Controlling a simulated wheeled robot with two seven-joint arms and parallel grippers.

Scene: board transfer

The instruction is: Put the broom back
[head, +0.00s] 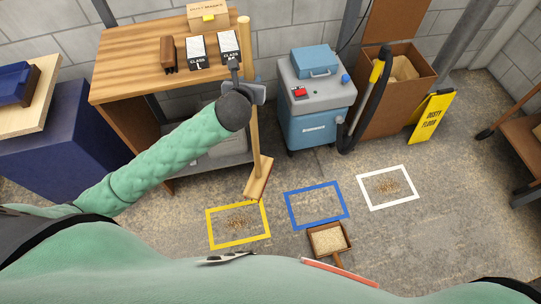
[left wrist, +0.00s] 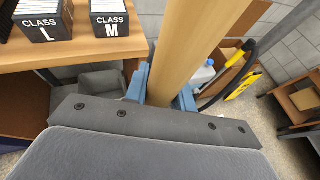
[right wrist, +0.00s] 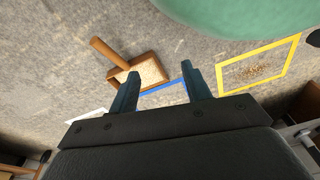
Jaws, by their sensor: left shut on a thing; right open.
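The broom (head: 256,135) stands nearly upright by the right end of the wooden workbench, its head (head: 259,180) at the floor just above the yellow square. My left gripper (head: 251,92) is shut on the upper part of its handle. In the left wrist view the handle (left wrist: 195,50) passes between the blue fingers (left wrist: 172,97). My right gripper (right wrist: 160,88) is open and empty, above the floor. Whether the broom head touches the floor or hangs just above it, I cannot tell.
Yellow (head: 209,228), blue (head: 289,208) and white (head: 363,193) squares mark the floor; yellow and white hold debris. A dustpan (head: 329,239) with grains lies below the blue one. The workbench (head: 130,65), blue-grey machine (head: 315,120), brown bin (head: 400,110) and yellow sign (head: 431,116) line the back.

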